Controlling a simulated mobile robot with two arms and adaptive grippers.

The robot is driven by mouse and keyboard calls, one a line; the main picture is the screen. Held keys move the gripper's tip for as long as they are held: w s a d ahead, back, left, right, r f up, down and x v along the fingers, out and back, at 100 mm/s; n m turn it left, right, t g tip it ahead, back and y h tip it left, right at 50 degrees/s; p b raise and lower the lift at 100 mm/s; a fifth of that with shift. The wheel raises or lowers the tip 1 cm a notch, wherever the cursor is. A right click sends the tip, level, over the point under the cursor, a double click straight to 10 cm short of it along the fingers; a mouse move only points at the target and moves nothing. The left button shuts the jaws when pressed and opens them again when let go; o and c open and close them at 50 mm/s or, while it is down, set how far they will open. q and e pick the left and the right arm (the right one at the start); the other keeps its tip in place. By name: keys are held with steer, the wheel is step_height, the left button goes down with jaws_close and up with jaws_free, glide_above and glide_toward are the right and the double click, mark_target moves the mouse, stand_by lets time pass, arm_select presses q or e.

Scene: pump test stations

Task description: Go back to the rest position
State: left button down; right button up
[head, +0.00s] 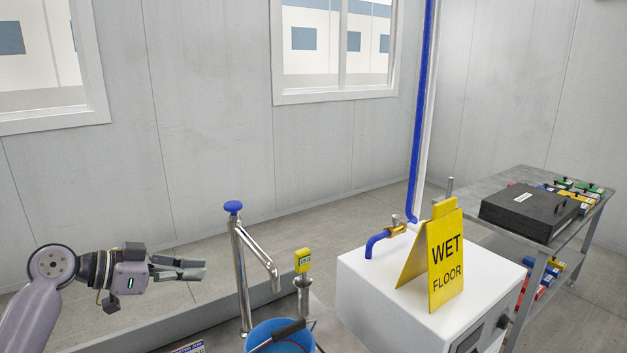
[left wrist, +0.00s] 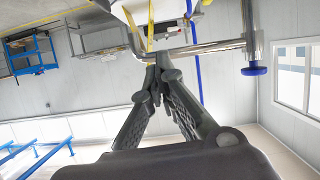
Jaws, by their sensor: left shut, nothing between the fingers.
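My left gripper (head: 203,269) reaches in from the left in the head view, level and pointing right. It is held in the air, a little left of the chrome tap post, and is empty. In the left wrist view its fingers (left wrist: 157,75) come together at the tips with nothing between them. My right gripper is in neither view.
A chrome tap with a blue knob (head: 233,207) stands right of my gripper. A white cabinet (head: 375,295) bears a yellow wet floor sign (head: 445,262). A black case (head: 528,210) lies on a metal table.

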arm_select(q)
steer(key=s+d+f+n+g+y, duration=0.15)
steer(key=s+f, duration=0.25)
steer(key=f, duration=0.4)
steer(key=s+d+f+y, duration=0.2)
steer(key=s+d+f, duration=0.1)
steer(key=s+f, duration=0.3)
steer(key=s+d+f+n+g+y, duration=0.1)
steer(key=s+d+f, duration=0.15)
steer(key=f, duration=0.65)
steer(key=s+a+f+n+g+y, duration=0.1)
steer(key=s+a+f+n+y, duration=0.2)
steer(key=s, duration=0.8)
steer(key=s+a+f+n+g+y, duration=0.1)
steer(key=s+f+n+y, duration=0.25)
steer(key=s, duration=0.85)
step_height(320, 180, down, 28)
steer(key=s, duration=0.1)
steer(key=s+a+f+g, duration=0.2)
steer(key=s+a+f, duration=0.1)
steer(key=s+f, duration=1.2)
steer(key=shift+s+m, duration=0.4)
steer(key=shift+s, duration=0.55)
